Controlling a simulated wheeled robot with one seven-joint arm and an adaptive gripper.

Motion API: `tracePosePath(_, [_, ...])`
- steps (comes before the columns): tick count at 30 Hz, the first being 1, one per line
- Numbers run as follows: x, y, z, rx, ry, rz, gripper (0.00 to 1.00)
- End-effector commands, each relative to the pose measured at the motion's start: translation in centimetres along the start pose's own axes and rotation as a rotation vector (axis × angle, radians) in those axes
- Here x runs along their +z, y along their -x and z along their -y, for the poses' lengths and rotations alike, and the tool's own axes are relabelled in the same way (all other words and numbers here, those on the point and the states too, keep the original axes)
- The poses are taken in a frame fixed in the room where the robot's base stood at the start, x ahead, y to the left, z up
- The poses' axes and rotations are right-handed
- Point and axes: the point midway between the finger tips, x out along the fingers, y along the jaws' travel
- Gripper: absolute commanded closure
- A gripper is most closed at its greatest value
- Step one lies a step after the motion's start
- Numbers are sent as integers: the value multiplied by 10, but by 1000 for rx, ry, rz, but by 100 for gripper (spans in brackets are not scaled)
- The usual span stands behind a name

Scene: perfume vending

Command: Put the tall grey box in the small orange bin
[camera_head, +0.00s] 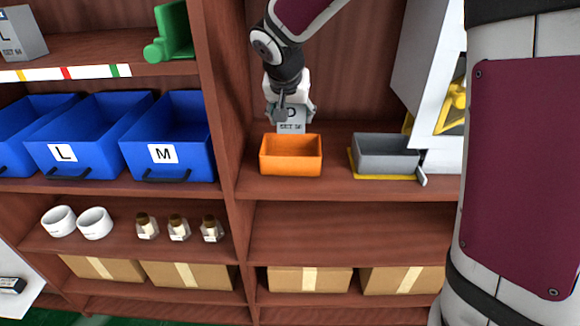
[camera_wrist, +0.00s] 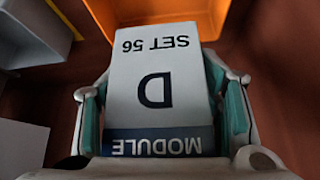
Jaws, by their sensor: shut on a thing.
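The tall grey box (camera_head: 291,127), marked D and SET 56, is held in my gripper (camera_head: 290,108) just behind and above the small orange bin (camera_head: 291,155). In the wrist view the box (camera_wrist: 160,85) sits between the two teal-padded fingers of my gripper (camera_wrist: 163,115). Its printed face is towards the camera. The orange bin (camera_wrist: 208,18) shows at the top of the wrist view, beyond the far end of the box.
A grey bin (camera_head: 387,155) on a yellow base stands right of the orange bin on the same shelf.

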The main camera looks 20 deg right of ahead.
Motion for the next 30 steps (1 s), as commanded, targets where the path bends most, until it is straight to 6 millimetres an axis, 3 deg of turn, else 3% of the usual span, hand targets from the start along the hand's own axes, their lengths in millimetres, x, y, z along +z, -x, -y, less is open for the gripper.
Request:
tracePosePath(21, [52,-79,-1,2,-1,1,76])
tracePosePath(30, [54,-81,-1,1,-2,0,77])
